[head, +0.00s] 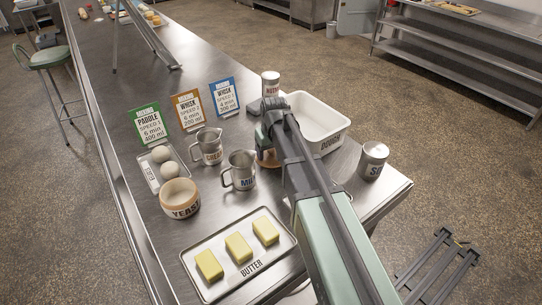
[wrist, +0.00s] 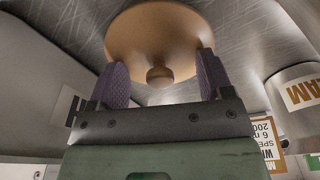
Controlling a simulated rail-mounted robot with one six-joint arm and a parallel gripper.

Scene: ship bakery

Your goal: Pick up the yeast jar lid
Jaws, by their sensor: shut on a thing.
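The yeast jar lid (wrist: 150,35) is a round tan disc with a small knob, and it fills the top middle of the wrist view. My gripper (wrist: 163,76) is shut on it, with a purple finger pad on each side of the knob. In the head view the lid (head: 268,160) shows as a tan edge under my gripper (head: 267,143), mostly hidden by my arm. I cannot tell whether the lid touches the table. The yeast jar (head: 180,199) stands to the left, upright and open at the top.
The milk jug (head: 240,171) and cream jug (head: 207,147) stand just left of my gripper. A white dough tub (head: 318,111) and a nutmeg-like tin (head: 270,84) are behind it. A sugar-like tin (head: 373,160) is right. A butter tray (head: 215,249) lies in front.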

